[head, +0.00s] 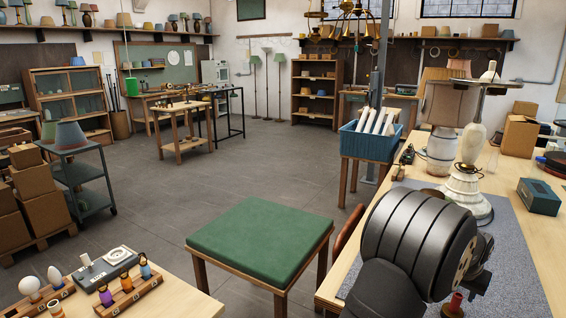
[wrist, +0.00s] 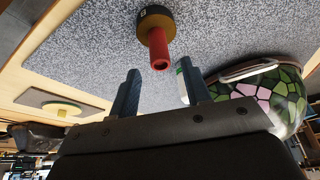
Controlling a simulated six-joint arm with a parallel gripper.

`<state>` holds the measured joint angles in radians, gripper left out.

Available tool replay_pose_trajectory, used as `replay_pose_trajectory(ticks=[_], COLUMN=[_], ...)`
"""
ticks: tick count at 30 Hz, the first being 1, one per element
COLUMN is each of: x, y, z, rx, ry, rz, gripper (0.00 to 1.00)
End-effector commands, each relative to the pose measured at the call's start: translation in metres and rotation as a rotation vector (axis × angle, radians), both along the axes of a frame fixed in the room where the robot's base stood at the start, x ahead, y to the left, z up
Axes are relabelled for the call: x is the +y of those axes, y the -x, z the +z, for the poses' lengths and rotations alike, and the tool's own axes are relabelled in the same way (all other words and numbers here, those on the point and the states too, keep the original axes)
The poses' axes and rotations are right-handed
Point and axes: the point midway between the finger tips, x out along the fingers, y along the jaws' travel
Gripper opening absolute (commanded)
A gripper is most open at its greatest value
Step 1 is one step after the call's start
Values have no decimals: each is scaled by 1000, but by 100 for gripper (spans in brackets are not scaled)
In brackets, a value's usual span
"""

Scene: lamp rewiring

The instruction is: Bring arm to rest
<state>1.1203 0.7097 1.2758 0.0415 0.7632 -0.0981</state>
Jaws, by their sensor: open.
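My gripper (wrist: 158,68) is open in the wrist view, its two dark fingers apart with nothing held between them. Beyond the fingertips, a red cylinder on a round dark and yellow base (wrist: 156,22) stands on the grey speckled mat (wrist: 90,50). I cannot tell that the fingers touch it. In the head view my dark arm fills the lower right over the workbench (head: 535,225), and my fingers are hidden behind it. A red piece (head: 455,304) shows just below the arm.
A stained-glass shade (wrist: 285,90) lies close right of my gripper in the wrist view. On the bench, a white lamp base (head: 468,185), a beige shade (head: 448,104) and a green box (head: 539,196) stand beyond my arm. A green-topped stool (head: 262,240) stands left of the bench.

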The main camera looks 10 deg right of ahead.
Motion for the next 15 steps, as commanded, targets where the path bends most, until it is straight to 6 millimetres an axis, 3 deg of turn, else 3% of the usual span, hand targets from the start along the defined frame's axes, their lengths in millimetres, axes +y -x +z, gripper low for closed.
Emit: replay_pose_trajectory(ticks=[11, 15], x=[25, 15], y=[15, 9], z=[72, 37], rx=[-1, 3], ry=[3, -5], rz=[0, 0], gripper=[44, 44])
